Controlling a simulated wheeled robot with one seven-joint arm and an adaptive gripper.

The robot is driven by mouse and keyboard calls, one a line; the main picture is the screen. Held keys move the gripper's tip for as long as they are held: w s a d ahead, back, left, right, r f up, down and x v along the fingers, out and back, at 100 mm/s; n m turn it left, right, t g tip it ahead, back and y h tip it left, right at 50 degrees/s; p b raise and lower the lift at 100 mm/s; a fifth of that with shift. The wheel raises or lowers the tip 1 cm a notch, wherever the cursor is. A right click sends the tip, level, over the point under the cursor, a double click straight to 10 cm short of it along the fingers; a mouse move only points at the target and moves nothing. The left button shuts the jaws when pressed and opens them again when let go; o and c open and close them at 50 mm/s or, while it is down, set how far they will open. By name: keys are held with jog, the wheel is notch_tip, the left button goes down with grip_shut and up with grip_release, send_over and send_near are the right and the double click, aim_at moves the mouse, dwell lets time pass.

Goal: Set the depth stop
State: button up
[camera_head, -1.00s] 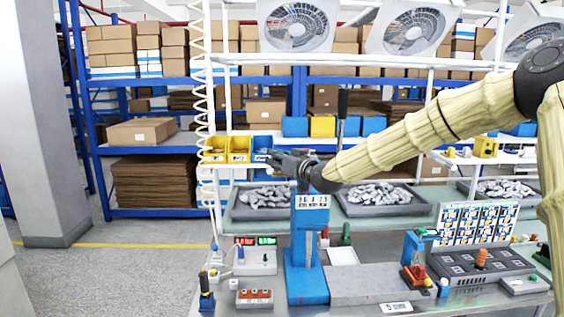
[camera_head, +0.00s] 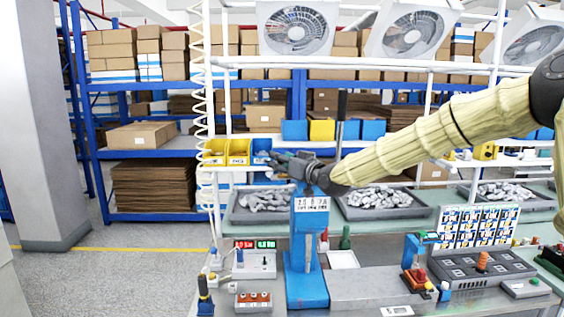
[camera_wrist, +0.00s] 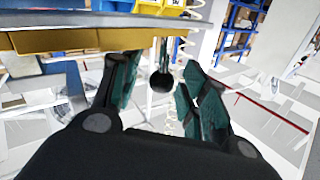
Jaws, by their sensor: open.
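The blue press stand (camera_head: 308,270) with a white printed label (camera_head: 311,204) stands upright on the bench in the head view. A lever with a black grip (camera_head: 342,104) rises behind it. My gripper (camera_head: 270,158) is level with the top of the stand, its fingers pointing left. In the wrist view my gripper (camera_wrist: 163,75) is open, and a dark round knob (camera_wrist: 162,82) on a thin rod shows between the spread fingers, with gaps on both sides. I cannot tell which part is the depth stop; the arm hides part of the stand's top.
A meter box with red and green displays (camera_head: 254,262) and a red-button block (camera_head: 253,300) sit left of the stand. A grey block (camera_head: 370,287) and a dark tray fixture (camera_head: 480,268) lie right. Metal-part trays (camera_head: 385,203) stand behind.

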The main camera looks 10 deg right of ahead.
jog(key=v, duration=1.2)
jog(key=shift+w+d, duration=0.15)
jog(key=shift+d, duration=0.05)
